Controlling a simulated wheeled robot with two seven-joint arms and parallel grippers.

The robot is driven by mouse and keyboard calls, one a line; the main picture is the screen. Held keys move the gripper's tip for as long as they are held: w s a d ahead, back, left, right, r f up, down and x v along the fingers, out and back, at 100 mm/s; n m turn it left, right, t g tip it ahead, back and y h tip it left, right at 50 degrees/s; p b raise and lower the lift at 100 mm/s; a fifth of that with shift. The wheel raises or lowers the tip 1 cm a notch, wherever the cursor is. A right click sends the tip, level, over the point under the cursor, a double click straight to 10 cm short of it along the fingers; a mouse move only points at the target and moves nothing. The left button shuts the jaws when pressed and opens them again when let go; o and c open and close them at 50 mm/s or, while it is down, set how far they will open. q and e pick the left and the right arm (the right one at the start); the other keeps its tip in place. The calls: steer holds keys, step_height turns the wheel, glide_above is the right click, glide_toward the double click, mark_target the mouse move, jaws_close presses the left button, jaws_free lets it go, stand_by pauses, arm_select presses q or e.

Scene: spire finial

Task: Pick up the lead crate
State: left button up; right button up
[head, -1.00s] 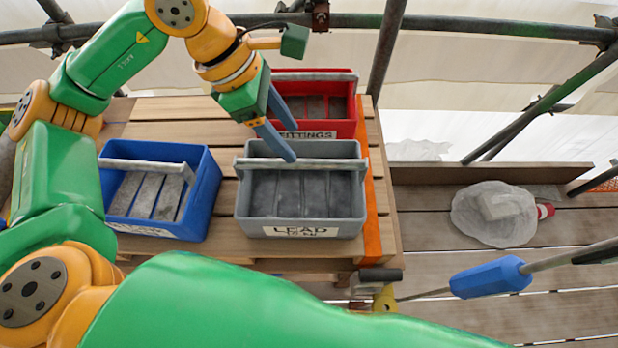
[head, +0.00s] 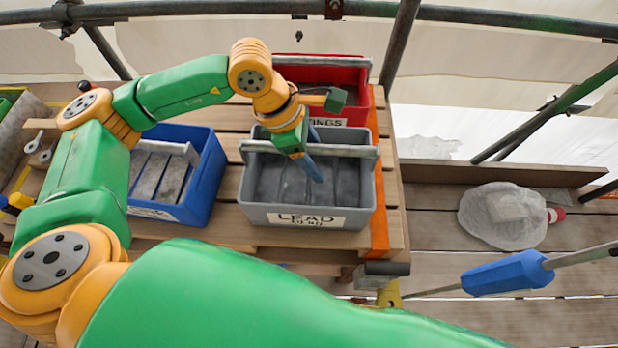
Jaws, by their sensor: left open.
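The lead crate (head: 308,219) is a grey open box with a "LEAD" label on its front and a pale bar handle (head: 350,150) across its top. It stands on the wooden slatted platform with dark grey pieces inside. My left gripper (head: 316,168) is over the crate, pointing down near the middle of the handle. Its blue fingers overlap the handle and the crate's opening in the picture. The jaws are open, and I cannot tell whether they touch the handle. My right gripper does not show.
A blue crate (head: 208,178) with grey bars stands left of the lead crate. A red crate (head: 357,76) stands behind it. An orange strip (head: 380,215) runs along the platform's right edge. A plastic-wrapped bundle (head: 503,215) lies on planks at right. Scaffold poles (head: 400,45) cross the back.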

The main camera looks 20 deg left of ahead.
arm_select(q)
jaws_close()
steer(key=shift+w, duration=0.1)
stand_by(1.2)
